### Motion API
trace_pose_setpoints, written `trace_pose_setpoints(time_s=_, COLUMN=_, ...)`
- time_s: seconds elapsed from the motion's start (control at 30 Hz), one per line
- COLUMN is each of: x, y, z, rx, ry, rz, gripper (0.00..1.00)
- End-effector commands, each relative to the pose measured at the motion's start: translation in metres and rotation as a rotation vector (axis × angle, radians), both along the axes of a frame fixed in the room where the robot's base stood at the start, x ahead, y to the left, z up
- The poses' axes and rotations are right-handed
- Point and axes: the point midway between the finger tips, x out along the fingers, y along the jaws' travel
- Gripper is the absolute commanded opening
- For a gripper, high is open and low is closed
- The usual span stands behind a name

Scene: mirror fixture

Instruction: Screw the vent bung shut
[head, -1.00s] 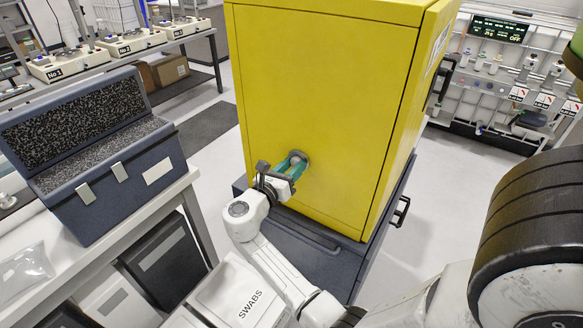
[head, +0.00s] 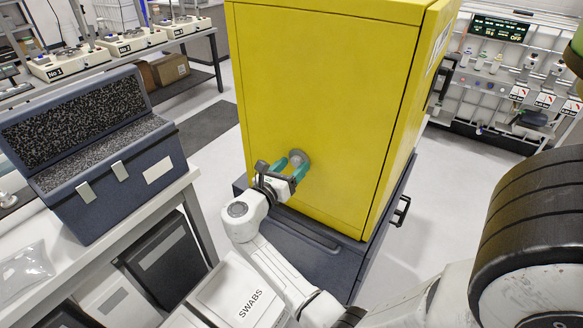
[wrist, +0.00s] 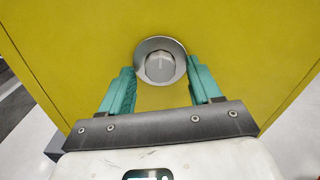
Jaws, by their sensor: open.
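In the head view the bung (head: 298,158) shows low on the cabinet's facing side. My gripper (head: 293,168) is in front of it with its teal fingers apart. In the wrist view the open fingers of my gripper (wrist: 162,80) stand left and right of the bung's lower part, with gaps between them and the knob. I cannot tell how deep the bung is seated.
The cabinet stands on a dark blue base (head: 315,250). A dark blue foam-lined case (head: 120,190) sits on the bench at left. A white SWABS box (head: 240,295) is near my arm. Open floor (head: 435,190) lies right of the cabinet.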

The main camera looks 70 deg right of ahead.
Motion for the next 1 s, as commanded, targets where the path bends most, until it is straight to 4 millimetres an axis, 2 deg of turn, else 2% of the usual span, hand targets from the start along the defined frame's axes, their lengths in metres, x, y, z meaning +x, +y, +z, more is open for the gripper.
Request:
trace_pose_setpoints(time_s=0.4, x=0.018, y=0.071, z=-0.003, rx=0.0, ry=-0.001, rz=0.005, gripper=0.63)
trace_pose_setpoints(time_s=0.53, x=0.022, y=0.089, z=-0.002, rx=0.001, ry=0.001, rz=0.004, gripper=0.63)
trace_pose_setpoints(time_s=0.7, x=0.024, y=0.1, z=-0.001, rx=0.001, ry=0.001, rz=0.002, gripper=0.63)
trace_pose_setpoints(time_s=1.0, x=0.025, y=0.102, z=-0.001, rx=0.001, ry=0.001, rz=0.001, gripper=0.63)
